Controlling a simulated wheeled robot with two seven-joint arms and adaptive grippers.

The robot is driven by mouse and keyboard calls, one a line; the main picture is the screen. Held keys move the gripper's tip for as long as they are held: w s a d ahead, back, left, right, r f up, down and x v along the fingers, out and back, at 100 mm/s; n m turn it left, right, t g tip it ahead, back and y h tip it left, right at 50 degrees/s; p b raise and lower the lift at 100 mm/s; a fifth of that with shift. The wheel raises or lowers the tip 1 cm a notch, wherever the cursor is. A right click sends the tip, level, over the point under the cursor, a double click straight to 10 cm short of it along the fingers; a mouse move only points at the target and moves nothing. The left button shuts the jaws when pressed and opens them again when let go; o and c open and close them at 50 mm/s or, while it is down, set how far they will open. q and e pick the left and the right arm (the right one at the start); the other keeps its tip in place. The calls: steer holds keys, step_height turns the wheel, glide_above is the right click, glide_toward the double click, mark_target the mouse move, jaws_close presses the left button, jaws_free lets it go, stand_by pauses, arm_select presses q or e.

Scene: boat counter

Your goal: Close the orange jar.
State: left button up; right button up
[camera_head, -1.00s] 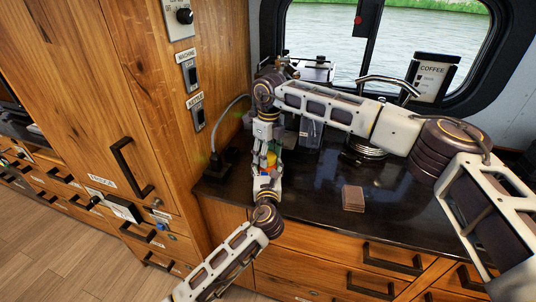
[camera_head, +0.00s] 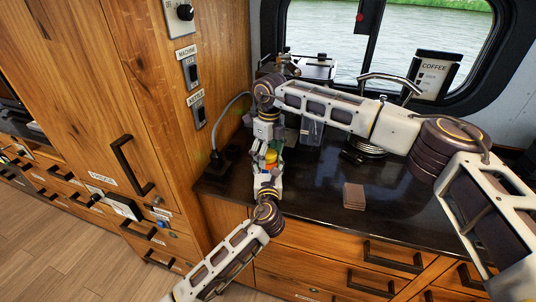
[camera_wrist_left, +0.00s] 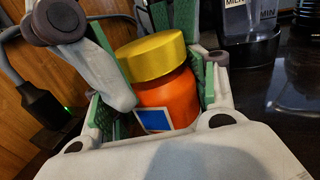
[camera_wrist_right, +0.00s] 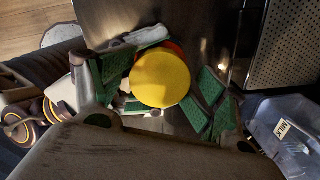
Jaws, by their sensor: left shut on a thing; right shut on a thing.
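The orange jar (camera_wrist_left: 172,98) stands upright with a blue and white label on its side. Its yellow lid (camera_wrist_left: 152,56) sits on top, and no gap between lid and jar shows. My left gripper (camera_wrist_left: 157,90) is shut on the jar's orange body from the front. My right gripper (camera_wrist_right: 162,80) is shut on the yellow lid, with green pads on both sides of it; the lid also shows from above in the right wrist view (camera_wrist_right: 160,79). In the head view the jar and both grippers are small and partly hide each other.
A stack of brown squares (camera_head: 354,196) lies on the dark counter (camera_head: 315,205). A clear milk container (camera_wrist_right: 290,135) stands close to my right gripper. A black plug (camera_wrist_left: 45,105) with a cable is beside the wooden wall.

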steer(key=shift+s+f, duration=0.1)
steer(key=shift+f, duration=0.1)
steer(key=shift+d+r, duration=0.1)
steer(key=shift+r, duration=2.05)
steer(key=c, duration=1)
steer(key=shift+c, duration=0.2)
steer(key=shift+r, duration=0.1)
steer(key=shift+r, duration=1.95)
